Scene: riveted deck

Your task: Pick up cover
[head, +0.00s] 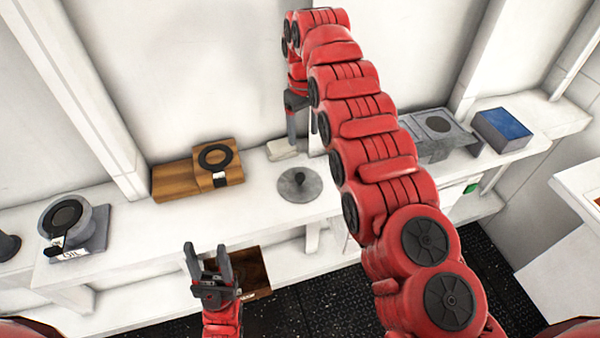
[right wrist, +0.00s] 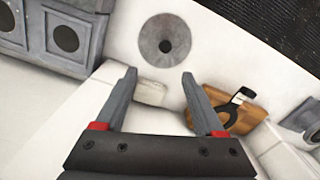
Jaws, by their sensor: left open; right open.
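A grey round disc with a dark knob in its middle, which looks like the cover (head: 312,191), lies flat on the white shelf. It also shows in the right wrist view (right wrist: 178,28), beyond my open fingers. My right gripper (head: 302,128) is open and empty, above the shelf near the wall, behind the cover in the head view. In the right wrist view my right gripper (right wrist: 158,92) has its fingers spread and touches nothing that I can make out. My left gripper (head: 208,250) is open and empty, in front of the shelf and pointing up in the head view.
A small whitish block (head: 282,150) lies behind the cover. A wooden block with a black ring (head: 228,176) stands to the left, a grey oil container (head: 92,228) further left. A grey box (head: 435,148) and a blue-topped box (head: 503,130) stand right.

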